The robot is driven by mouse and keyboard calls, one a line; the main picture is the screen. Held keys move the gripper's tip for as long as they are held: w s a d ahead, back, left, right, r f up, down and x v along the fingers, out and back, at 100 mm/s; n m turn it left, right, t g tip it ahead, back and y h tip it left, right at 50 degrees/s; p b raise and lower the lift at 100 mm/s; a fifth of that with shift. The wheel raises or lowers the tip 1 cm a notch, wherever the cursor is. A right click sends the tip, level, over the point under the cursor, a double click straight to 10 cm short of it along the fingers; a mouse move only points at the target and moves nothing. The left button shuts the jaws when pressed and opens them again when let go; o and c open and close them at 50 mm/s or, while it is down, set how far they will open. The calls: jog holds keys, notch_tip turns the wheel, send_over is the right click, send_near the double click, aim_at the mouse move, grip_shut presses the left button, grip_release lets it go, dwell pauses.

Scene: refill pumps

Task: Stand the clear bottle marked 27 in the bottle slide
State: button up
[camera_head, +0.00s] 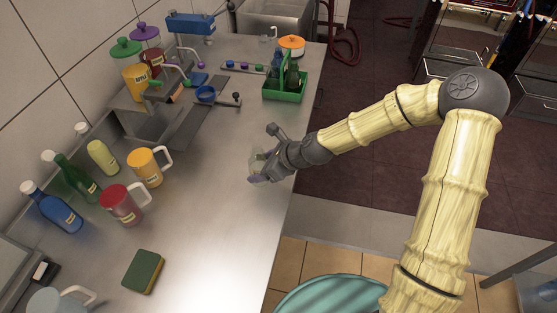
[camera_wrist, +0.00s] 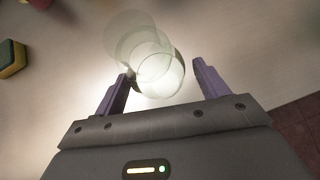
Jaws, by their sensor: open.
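A clear bottle (camera_head: 257,165) stands on the steel counter at my gripper (camera_head: 264,156). In the wrist view the clear bottle (camera_wrist: 150,55) is seen from above, between and just beyond the two purple fingertips. My gripper (camera_wrist: 162,74) is open around its near side; the left finger looks close to the glass, and a gap shows at the right finger. No number can be read on it. A grey metal chute-like unit (camera_head: 150,122) at the counter's left may be the bottle slide; I cannot tell for sure.
Red (camera_head: 122,204) and yellow (camera_head: 148,167) pitchers, with blue (camera_head: 58,212) and green (camera_head: 75,178) bottles behind, stand left. A sponge (camera_head: 143,271) lies in front. A green crate (camera_head: 286,87) holds bottles farther back. The middle counter is clear.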

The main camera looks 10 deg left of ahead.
jog(key=v, duration=1.1)
dwell(0.5)
jog(key=s+d+f+n+h, duration=0.3)
jog(key=d+f+n, duration=0.1)
jog(key=n, duration=0.1)
jog(key=s+d+r+n+h, duration=0.2)
jog(key=s+d+n, duration=0.1)
jog(key=d+n, duration=0.5)
jog(key=s+d+r+n+h, duration=0.3)
jog(key=s+d+n, duration=0.1)
jog(key=d+n, duration=0.4)
jog(key=shift+s+d+r+h, duration=0.2)
jog(key=shift+d+r+h, duration=0.1)
jog(key=shift+d, duration=0.1)
jog(key=shift+r+p, duration=0.6)
jog(key=shift+p, duration=0.1)
